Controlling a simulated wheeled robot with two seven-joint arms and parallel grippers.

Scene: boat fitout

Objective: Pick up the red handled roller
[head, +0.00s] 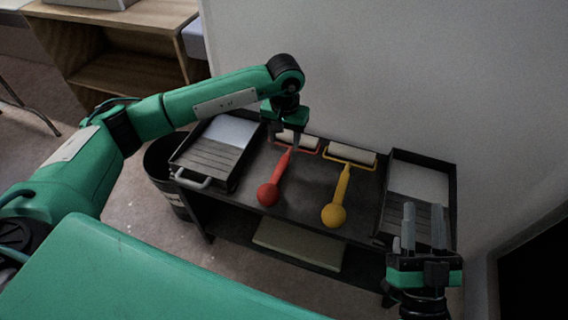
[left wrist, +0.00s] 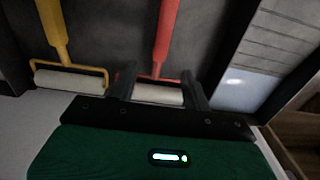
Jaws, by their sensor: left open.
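The red handled roller (head: 273,184) lies on the dark bench, its ball-ended handle toward me and its white sleeve at the back. It also shows in the left wrist view (left wrist: 162,42). My left gripper (head: 284,143) is open above the roller's frame end; in the left wrist view its fingers (left wrist: 160,82) stand on either side of the red frame and sleeve. I cannot tell if they touch it. My right gripper (head: 424,222) has its fingers pointing up, apart and empty, at the bench's right end.
A yellow handled roller (head: 338,198) lies right of the red one. Paint trays stand at the left (head: 235,165) and right (head: 451,190) ends of the bench. A wall rises close behind. A dark bin (head: 160,165) stands left, and a pale board (head: 298,246) lies on the lower shelf.

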